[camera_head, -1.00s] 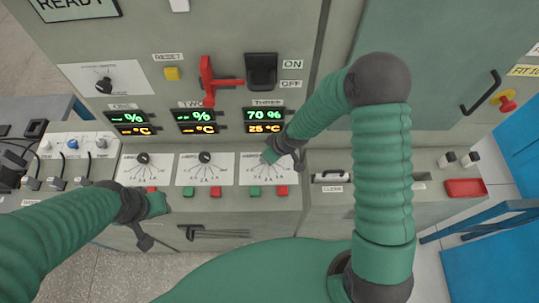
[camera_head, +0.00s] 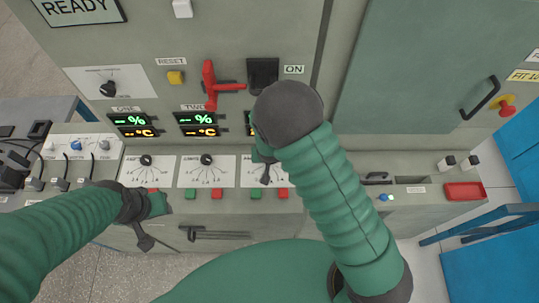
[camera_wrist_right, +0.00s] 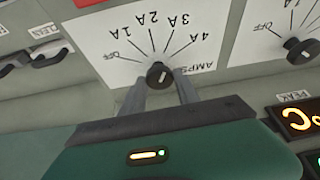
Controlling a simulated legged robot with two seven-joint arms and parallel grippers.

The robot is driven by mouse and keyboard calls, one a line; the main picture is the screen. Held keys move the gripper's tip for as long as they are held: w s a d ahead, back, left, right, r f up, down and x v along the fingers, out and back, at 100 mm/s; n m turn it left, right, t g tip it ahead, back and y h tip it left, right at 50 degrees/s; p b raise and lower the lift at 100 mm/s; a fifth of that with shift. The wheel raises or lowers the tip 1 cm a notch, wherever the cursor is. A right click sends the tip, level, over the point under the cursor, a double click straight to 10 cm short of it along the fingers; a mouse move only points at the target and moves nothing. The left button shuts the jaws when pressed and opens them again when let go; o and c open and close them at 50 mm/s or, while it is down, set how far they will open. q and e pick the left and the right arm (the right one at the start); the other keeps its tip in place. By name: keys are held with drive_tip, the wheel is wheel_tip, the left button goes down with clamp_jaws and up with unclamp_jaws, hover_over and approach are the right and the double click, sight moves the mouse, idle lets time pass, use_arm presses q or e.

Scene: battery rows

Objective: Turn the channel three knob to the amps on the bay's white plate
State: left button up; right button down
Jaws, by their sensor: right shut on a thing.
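The channel three knob (camera_wrist_right: 159,75) is black and round, on a white dial plate (camera_wrist_right: 110,48) marked OFF, 1A to 4A and AMPS. This plate appears upside down in the right wrist view. My right gripper (camera_wrist_right: 160,88) has a finger on each side of the knob and is shut on it. The knob's pointer direction is too small to tell. In the head view my right arm hides most of this dial (camera_head: 250,165). My left gripper (camera_head: 150,225) hangs before the panel's lower front at left, touching nothing visible; its finger gap is unclear. I cannot make out amps writing on any bay plate.
Dials one (camera_head: 146,160) and two (camera_head: 207,159) stand left of dial three. Red and green buttons (camera_head: 217,194) line the panel below. A red lever (camera_head: 210,85) juts out above. A red tray (camera_head: 464,191) is at right. Dark plugs (camera_head: 63,183) stand at left.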

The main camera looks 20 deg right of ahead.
idle(0.3)
drive_tip(key=c, duration=0.9)
unclamp_jaws()
drive_tip(key=p+v, duration=1)
drive_tip(key=v, duration=0.1)
drive_tip(key=p+v, duration=0.5)
drive_tip(key=shift+s+a+r, duration=0.15)
drive_tip(key=shift+a+r, duration=0.15)
drive_tip(key=shift+f, duration=0.1)
